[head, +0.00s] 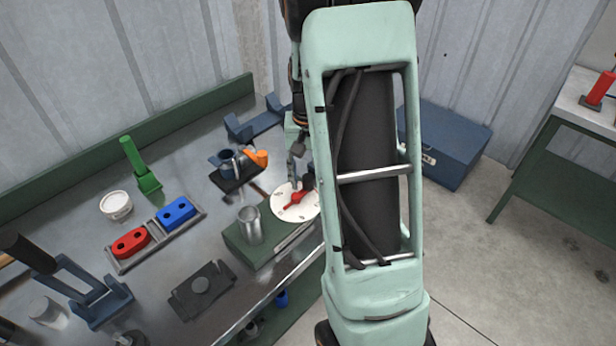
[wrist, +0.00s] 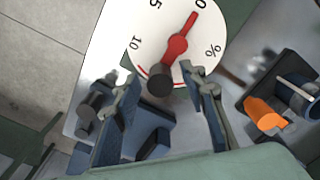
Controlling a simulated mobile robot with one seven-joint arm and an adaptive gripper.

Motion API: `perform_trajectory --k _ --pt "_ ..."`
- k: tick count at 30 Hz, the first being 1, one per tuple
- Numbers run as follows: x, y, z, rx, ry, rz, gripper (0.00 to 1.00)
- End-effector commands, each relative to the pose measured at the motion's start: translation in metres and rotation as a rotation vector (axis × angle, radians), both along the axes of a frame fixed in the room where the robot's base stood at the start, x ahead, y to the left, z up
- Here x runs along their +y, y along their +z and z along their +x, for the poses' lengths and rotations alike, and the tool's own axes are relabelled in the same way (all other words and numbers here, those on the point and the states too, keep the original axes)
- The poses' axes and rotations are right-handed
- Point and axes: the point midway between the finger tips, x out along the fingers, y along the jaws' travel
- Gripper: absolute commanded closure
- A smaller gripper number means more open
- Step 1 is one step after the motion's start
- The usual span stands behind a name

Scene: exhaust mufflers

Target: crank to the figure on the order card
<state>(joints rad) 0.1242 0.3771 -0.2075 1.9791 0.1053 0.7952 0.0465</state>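The white round dial (head: 290,213) with a red crank (head: 295,199) sits on a green box (head: 250,240) at the bench's front edge. In the wrist view the dial (wrist: 125,30) shows 0, 5, 10 and a % sign. My gripper (wrist: 161,74) is open, one finger on each side of the knob, with gaps visible on both sides. In the head view my arm hides part of the dial. I cannot make out an order card.
A metal cylinder (head: 250,226) stands beside the dial. Red (head: 131,242) and blue (head: 176,211) blocks sit in a tray to the left. A blue chest (head: 450,145) stands on the floor at right.

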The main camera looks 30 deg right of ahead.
Motion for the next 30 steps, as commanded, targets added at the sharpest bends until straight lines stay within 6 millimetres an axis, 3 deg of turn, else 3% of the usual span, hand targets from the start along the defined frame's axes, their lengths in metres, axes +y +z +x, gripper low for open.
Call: perform_trajectory --k 5,15,30 --pt "0.0 0.0002 0.0 0.0 0.0 0.0 0.63" --pt "0.0 0.0005 0.0 0.0 0.001 0.0 1.0" --pt "0.0021 -0.0006 0.0057 -0.001 0.133 0.0 1.0"
